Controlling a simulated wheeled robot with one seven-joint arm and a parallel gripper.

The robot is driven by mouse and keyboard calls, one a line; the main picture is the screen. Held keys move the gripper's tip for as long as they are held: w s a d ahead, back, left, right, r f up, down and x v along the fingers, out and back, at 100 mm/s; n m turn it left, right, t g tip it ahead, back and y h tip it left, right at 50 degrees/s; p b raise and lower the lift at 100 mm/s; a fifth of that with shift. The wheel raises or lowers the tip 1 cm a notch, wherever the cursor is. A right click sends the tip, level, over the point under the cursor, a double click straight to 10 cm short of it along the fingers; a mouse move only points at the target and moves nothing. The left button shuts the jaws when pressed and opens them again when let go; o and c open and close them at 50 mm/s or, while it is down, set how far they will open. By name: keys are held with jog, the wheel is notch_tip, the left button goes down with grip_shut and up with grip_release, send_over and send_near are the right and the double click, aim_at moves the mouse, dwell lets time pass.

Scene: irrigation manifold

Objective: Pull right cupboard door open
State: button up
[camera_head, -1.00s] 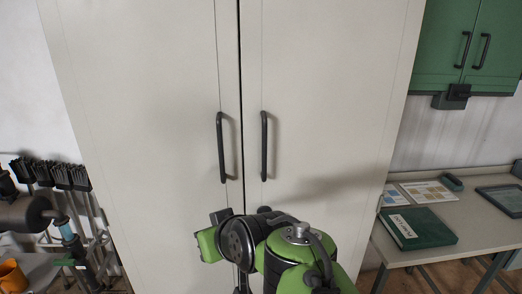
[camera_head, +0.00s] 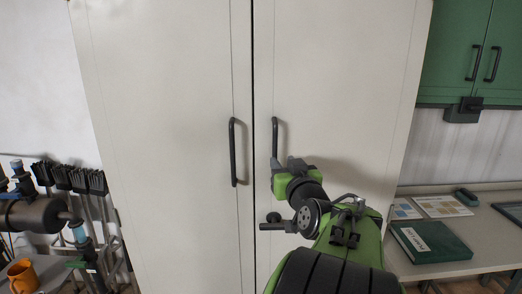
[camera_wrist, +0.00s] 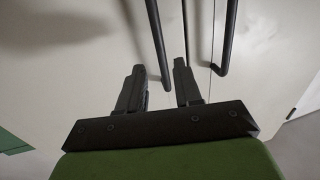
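The tall off-white cupboard has its right door (camera_head: 345,80) shut, level with the left door (camera_head: 160,100) along a dark seam. The right door's dark bar handle (camera_head: 275,135) stands upright just right of the seam; its lower end is hidden behind my gripper. My gripper (camera_head: 288,163) is at the lower part of this handle. In the wrist view, my gripper (camera_wrist: 160,82) has its two fingers apart, with the right door handle (camera_wrist: 156,40) lined up between them. I cannot tell how deep the bar sits between them. The left door handle (camera_wrist: 228,40) is outside the fingers.
A table (camera_head: 440,265) with a green binder (camera_head: 430,242) stands to the right, below a green wall cabinet (camera_head: 455,60). Brushes (camera_head: 75,178), pipework (camera_head: 35,213) and an orange mug (camera_head: 22,275) are at the left.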

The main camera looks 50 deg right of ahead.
aim_at(275, 153)
jog(key=p+x, duration=0.1)
jog(key=x, duration=0.7)
grip_shut()
